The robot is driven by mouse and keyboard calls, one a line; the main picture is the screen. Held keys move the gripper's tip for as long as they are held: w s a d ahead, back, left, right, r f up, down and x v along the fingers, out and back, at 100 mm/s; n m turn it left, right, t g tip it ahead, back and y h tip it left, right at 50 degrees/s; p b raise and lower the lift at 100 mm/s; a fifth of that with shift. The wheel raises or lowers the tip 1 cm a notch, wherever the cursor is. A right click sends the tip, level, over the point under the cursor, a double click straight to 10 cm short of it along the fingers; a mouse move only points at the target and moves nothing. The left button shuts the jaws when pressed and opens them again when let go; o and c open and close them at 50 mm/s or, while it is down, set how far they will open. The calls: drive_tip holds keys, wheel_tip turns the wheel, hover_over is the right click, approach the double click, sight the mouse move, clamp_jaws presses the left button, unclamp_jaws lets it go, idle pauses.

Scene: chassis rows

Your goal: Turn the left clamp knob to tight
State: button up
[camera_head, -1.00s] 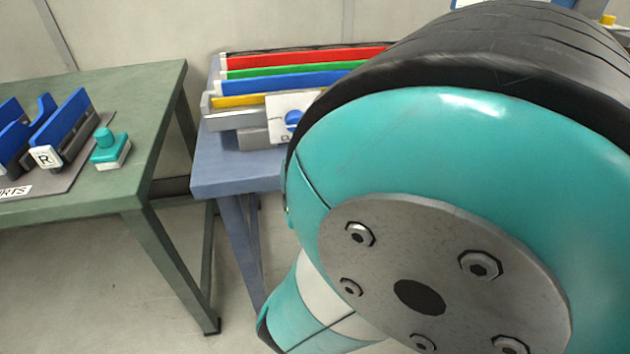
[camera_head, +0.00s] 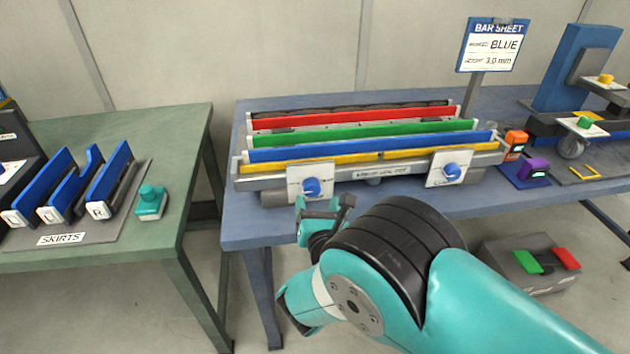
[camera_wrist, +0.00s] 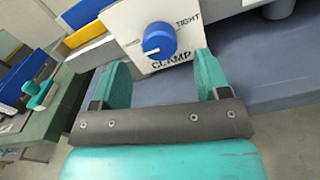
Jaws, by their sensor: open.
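The left clamp knob (camera_head: 312,187) is a blue round knob on a white plate (camera_head: 324,171) at the front left of the bar fixture. In the wrist view the knob (camera_wrist: 159,40) sits on its plate (camera_wrist: 137,18), marked TIGHT at upper right and CLAMP below. A short white mark shows on the knob's lower part. My gripper (camera_wrist: 160,72) is open and empty, with its two teal fingers below the knob in that view, apart from it. In the head view my gripper (camera_head: 325,207) is just below and in front of the left plate.
A right clamp knob (camera_head: 452,172) is on the same fixture, which holds red, green, blue and yellow bars. Orange (camera_head: 516,140) and purple (camera_head: 533,168) devices stand right of it. A green table (camera_head: 120,250) with blue skirts is at left.

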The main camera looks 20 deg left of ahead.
sight(313, 191)
drive_tip(key=shift+x, duration=2.4)
drive_tip(key=c, duration=0.9)
